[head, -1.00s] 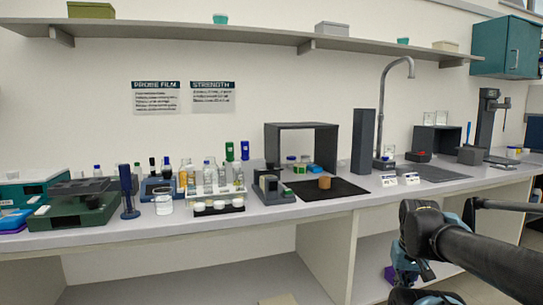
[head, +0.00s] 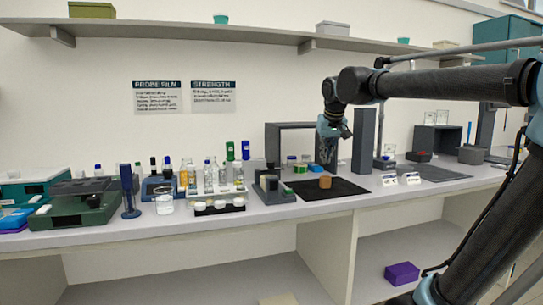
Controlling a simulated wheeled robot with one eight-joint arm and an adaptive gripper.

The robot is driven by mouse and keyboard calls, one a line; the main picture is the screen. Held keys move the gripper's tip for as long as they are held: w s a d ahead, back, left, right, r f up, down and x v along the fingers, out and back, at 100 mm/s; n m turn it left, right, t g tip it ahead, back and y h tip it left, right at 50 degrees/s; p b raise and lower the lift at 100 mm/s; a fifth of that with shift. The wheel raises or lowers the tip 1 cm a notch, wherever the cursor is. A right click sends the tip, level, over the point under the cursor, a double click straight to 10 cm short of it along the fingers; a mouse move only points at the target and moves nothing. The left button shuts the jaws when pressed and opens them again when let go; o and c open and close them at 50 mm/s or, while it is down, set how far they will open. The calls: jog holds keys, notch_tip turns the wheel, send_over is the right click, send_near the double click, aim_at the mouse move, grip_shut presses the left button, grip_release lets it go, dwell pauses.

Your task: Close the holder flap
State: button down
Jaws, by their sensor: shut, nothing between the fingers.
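A small dark grey-green device (head: 270,188), which looks like the holder, stands on the bench at the left edge of a black mat. An upright part at its back may be the flap; it is too small to tell its angle. My gripper (head: 326,168) points down above the mat, to the right of the device and apart from it. Its dark fingers are shut and empty, and hard to make out against the dark frame behind.
A brown block (head: 325,182) sits on the black mat (head: 345,188) below my gripper. A dark open frame (head: 290,126) and a tall dark block (head: 363,142) stand behind. A bottle rack (head: 218,196) is left of the device. Small white labels (head: 389,180) stand at right.

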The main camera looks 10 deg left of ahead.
jog(key=w+a+r+n+y, duration=0.1)
jog(key=a+r, duration=0.4)
jog(key=a, duration=0.4)
jog(key=w+a+r+n+y, duration=0.15)
jog(key=a+r, duration=0.35)
jog(key=a, duration=0.5)
send_over(269, 166)
jog(key=w, duration=0.2)
jog(key=shift+m+t+h, duration=0.3)
jog(key=shift+m+h, duration=0.05)
notch_tip(269, 166, down, 7)
jog(key=shift+r, duration=0.1)
notch_tip(269, 166, down, 3)
jog(key=shift+d+f, duration=0.1)
jog(key=shift+f, duration=0.1)
jog(key=shift+s+f, duration=0.1)
jog(key=shift+f, duration=0.6)
